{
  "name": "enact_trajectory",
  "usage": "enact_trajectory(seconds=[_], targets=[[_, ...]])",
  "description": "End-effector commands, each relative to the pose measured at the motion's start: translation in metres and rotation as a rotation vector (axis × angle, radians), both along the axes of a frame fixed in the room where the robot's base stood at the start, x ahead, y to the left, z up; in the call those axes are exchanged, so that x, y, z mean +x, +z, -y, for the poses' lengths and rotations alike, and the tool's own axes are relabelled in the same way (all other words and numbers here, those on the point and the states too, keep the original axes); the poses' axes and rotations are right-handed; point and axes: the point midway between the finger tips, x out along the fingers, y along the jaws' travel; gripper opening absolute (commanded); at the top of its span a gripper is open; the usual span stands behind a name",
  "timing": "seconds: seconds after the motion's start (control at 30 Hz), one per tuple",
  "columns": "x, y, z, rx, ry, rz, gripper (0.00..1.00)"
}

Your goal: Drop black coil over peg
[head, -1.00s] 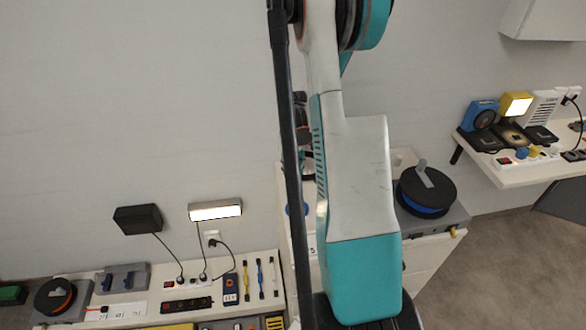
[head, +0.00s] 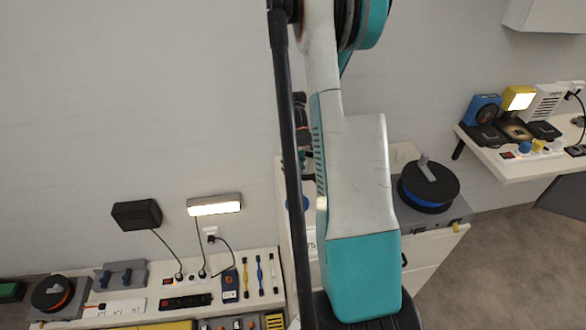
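A black coil (head: 430,178) lies flat at right on a grey unit, with a grey upright peg (head: 425,167) rising through its middle. A blue band shows under its near edge. A second black coil (head: 50,292), with an orange band, lies on a grey base at far left. I cannot tell from this view which one the task names. My arm's upper link fills the centre. Dark wrist parts and what seems my gripper (head: 308,177) show in the narrow gap beside it; the fingers are mostly hidden, and no held object is visible.
A low white bench (head: 262,296) at left carries a power strip (head: 186,301) and tools. A wall lamp (head: 214,205) and a black box (head: 137,215) hang above it. A white shelf (head: 520,165) at right holds several devices. A blue round thing (head: 298,203) is partly hidden behind my arm.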

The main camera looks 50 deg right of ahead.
Motion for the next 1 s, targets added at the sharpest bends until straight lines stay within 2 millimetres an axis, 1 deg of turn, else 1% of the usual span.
enact_trajectory(seconds=[0.57, 0.6, 0.67, 1.0], targets=[[0.000, -0.016, 0.000, 0.000, 0.000, 0.000, 0.00], [0.000, -0.015, 0.000, 0.000, 0.000, 0.000, 0.30], [0.000, -0.015, 0.000, 0.000, 0.000, 0.000, 0.44], [0.000, -0.014, 0.000, 0.000, 0.000, 0.000, 0.45]])
